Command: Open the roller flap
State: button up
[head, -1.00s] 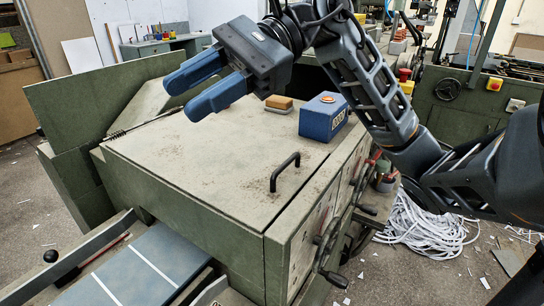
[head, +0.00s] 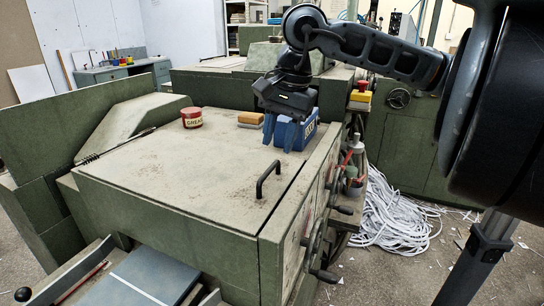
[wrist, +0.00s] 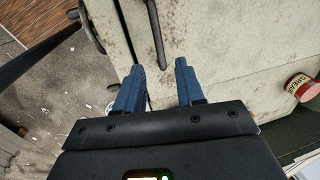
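The roller flap (head: 170,175) is a worn pale panel lying flat and closed on top of the green machine. Its black bar handle (head: 268,180) stands up near the right front edge. In the wrist view, the handle (wrist: 155,32) lies ahead of my open gripper (wrist: 158,65), apart from the fingertips and roughly in line with the gap.
Handwheels and levers (head: 325,240) stick out on the machine's right side. White strips (head: 395,218) pile on the floor.

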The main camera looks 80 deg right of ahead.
aim_at(272, 165)
jog(key=shift+w+d+f+p, duration=0.15)
jog(key=shift+w+f, duration=0.1)
jog(key=shift+f, duration=1)
jog(key=shift+w+a+f+p, duration=0.15)
jog(key=shift+w+f, duration=0.1)
jog(key=shift+f, duration=1)
jog(key=shift+d, duration=0.1)
jog(key=shift+c, duration=0.5)
grip_shut()
